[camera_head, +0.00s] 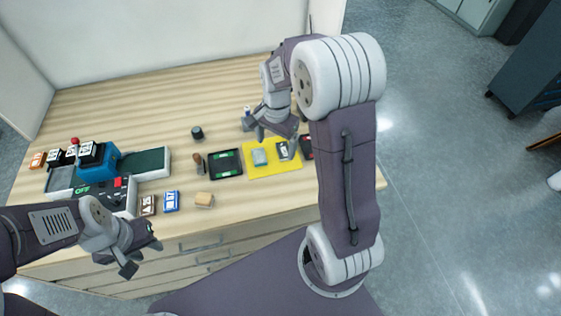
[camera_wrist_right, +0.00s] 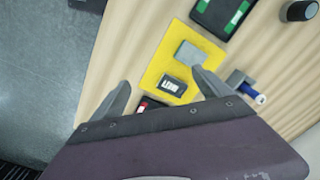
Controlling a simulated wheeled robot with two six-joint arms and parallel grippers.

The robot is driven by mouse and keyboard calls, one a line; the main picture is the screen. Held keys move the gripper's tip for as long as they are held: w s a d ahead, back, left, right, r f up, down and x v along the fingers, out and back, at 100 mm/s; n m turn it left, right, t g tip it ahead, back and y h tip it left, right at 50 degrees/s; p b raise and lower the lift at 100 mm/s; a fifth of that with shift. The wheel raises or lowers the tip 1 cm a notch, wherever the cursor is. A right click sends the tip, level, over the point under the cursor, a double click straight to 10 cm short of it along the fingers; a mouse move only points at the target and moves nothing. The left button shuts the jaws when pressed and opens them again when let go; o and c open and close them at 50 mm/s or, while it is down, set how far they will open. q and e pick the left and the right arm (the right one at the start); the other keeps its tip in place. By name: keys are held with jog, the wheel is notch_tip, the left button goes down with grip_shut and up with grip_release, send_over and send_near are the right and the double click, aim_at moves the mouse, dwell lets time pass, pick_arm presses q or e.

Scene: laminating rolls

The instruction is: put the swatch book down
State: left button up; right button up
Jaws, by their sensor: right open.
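A yellow mat (camera_head: 262,172) lies on the wooden worktop, and it also shows in the right wrist view (camera_wrist_right: 158,68). On it rest a grey-green flat block (camera_head: 260,157) and a small dark block with a white label (camera_head: 283,151). I cannot tell for sure which is the swatch book. In the right wrist view the labelled block (camera_wrist_right: 172,86) appears between my right gripper's spread fingers (camera_wrist_right: 160,78), with the grey block (camera_wrist_right: 202,55) beyond. My right gripper (camera_head: 276,141) is open and empty above the mat. My left gripper (camera_head: 142,257) is open and empty before the worktop's front edge.
A black tray with green marks (camera_head: 226,163) lies left of the mat, and a dark red-marked item (camera_head: 307,147) at its right. The worktop's back is clear.

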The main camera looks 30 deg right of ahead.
pick_arm(q)
jog(key=shift+a, duration=0.1)
pick_arm(e)
jog(key=s+a+f+n, duration=0.1)
jog(key=s+a+n, duration=0.2)
jog(key=s+n, duration=0.3)
jog(key=s+a+f+n, duration=0.1)
jog(key=s+a+n, duration=0.1)
jog(key=s+n, duration=0.4)
jog(key=shift+s+a+t, duration=0.25)
jog(key=shift+a+t, duration=0.05)
jog(key=shift+a, duration=0.1)
pick_arm(q)
jog(key=shift+s, duration=0.2)
pick_arm(e)
jog(key=shift+s, duration=0.1)
